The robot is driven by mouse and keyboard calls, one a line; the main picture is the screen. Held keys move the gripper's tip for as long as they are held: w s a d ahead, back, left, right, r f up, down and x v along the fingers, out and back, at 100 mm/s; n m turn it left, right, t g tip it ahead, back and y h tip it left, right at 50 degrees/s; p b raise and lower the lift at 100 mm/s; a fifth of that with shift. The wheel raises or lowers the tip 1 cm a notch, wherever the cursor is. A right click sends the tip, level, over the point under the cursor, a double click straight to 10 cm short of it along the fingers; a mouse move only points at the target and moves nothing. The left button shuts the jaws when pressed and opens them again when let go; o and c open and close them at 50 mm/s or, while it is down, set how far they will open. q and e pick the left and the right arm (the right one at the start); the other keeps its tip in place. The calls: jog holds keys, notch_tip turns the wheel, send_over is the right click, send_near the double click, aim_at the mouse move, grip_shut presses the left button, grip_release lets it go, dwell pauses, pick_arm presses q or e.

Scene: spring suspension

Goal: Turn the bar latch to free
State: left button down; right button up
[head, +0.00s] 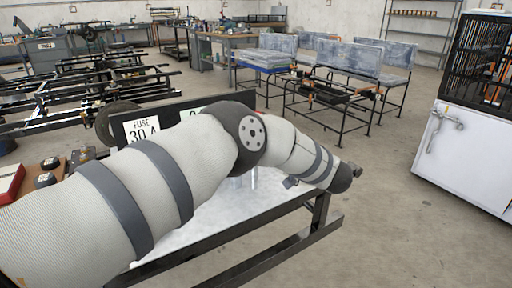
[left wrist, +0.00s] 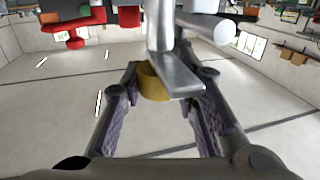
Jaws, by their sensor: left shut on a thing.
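In the left wrist view, my left gripper (left wrist: 163,88) has its two purple-padded fingers closed about a silver metal bar (left wrist: 178,78), which I take as the bar latch, and a brass-coloured round piece (left wrist: 153,84) beside it. The bar joins an upright metal post at the top of that view. Exactly where each pad touches is hard to tell. In the head view, my left arm crosses from the lower left and hides much of the bench (head: 200,222); the latch cannot be made out there. My right gripper is in neither view.
A dark panel with a fuse sign (head: 141,129) stands behind my arm. A red box (head: 9,183) lies at the far left. A white cabinet (head: 462,160) with a metal handle stands at the right. Floor is clear between the bench and cabinet.

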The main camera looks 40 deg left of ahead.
pick_arm(q)
jog(key=shift+g, duration=0.3)
jog(key=c, duration=1.2)
grip_release()
jog(key=d, duration=0.4)
jog(key=s+d, duration=0.1)
jog(key=d, duration=0.7)
jog(key=shift+s, duration=0.2)
